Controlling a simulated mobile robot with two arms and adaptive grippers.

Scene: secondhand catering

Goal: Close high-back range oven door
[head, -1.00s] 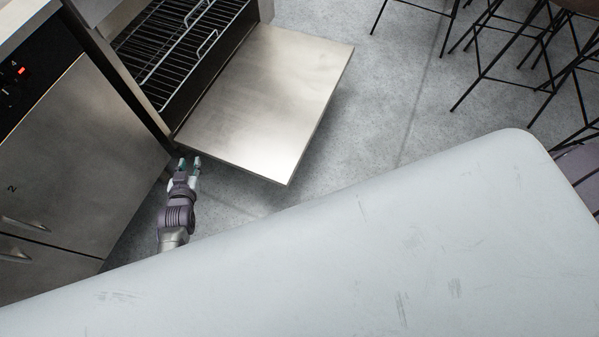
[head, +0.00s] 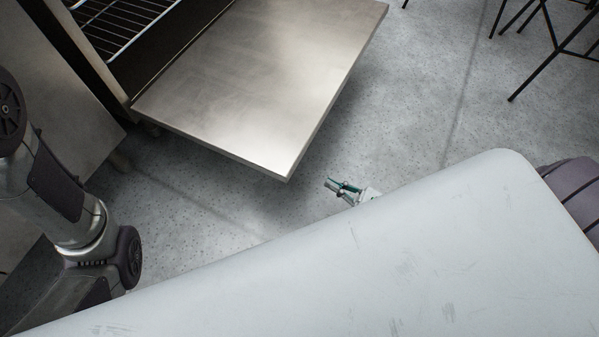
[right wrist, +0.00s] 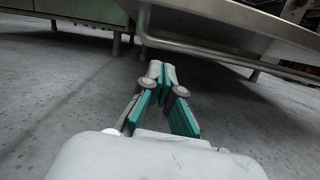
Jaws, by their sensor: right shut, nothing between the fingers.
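The high-back range oven door (head: 265,85) is a flat steel panel, folded down and open, level above the floor in the head view. My right gripper (head: 340,187) is just beyond the door's front right corner and apart from it, partly hidden behind my white body. In the right wrist view its green-padded fingers (right wrist: 160,72) are shut and empty. The door's underside (right wrist: 235,25) and a handle bar (right wrist: 205,50) are above and beyond the fingertips. My left arm's links show at the left of the head view; its gripper is out of frame.
The oven opening with a wire rack (head: 118,25) is at the upper left. A steel cabinet (head: 45,110) stands left of it. Thin black stool legs (head: 535,70) are at the upper right. The grey floor (head: 430,110) right of the door is clear.

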